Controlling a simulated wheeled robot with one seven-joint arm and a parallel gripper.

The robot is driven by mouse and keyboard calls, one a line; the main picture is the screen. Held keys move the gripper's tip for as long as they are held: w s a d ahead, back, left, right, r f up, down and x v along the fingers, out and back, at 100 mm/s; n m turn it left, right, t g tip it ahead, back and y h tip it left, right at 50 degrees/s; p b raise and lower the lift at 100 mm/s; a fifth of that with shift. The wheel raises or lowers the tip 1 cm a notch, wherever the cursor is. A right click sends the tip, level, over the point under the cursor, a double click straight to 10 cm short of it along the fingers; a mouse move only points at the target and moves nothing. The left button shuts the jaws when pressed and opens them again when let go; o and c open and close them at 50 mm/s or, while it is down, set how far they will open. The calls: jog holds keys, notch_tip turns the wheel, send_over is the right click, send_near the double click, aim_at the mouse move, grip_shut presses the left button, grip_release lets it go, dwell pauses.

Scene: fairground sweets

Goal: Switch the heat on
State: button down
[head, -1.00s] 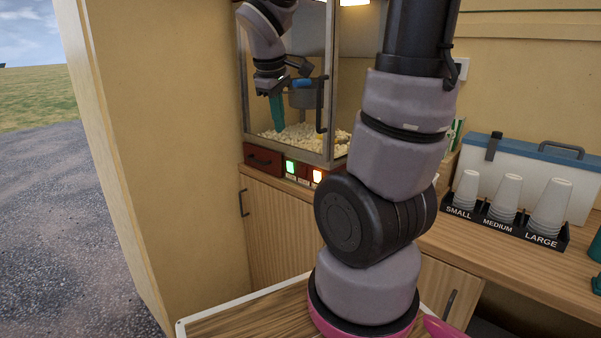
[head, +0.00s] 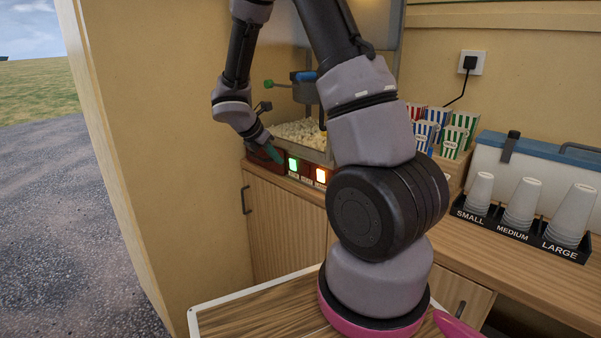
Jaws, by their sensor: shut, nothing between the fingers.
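The popcorn machine's red front panel (head: 307,171) carries two lit switches. My gripper (head: 274,152) is shut and empty, with teal fingers pointing down and right. Its tips are just left of the green switch, in front of the panel's left part. I cannot tell whether they touch the panel.
Popcorn (head: 302,132) lies in the machine above the panel, below a kettle (head: 304,88). My arm hides the machine's right side. Striped boxes (head: 453,142), a cup holder (head: 512,230) with cups and a blue-lidded cooler (head: 540,170) stand right on the counter.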

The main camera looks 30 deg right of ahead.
aim_at(306, 170)
jog(key=shift+f, duration=0.1)
jog(key=shift+w+d+r+x, duration=0.1)
jog(key=shift+d+r+x, duration=0.25)
jog(key=shift+x, duration=1.75)
jog(key=shift+w+d+r+x, duration=0.15)
jog(key=shift+d+r+x, duration=0.15)
jog(key=shift+x, duration=1.85)
jog(key=shift+w+d+r+x, duration=0.1)
jog(key=shift+d+r+x, duration=0.25)
jog(key=shift+x, duration=1.75)
jog(key=shift+f, duration=0.1)
jog(key=shift+w+d+f, duration=0.1)
jog(key=shift+d+f, duration=0.05)
jog(key=shift+d, duration=0.15)
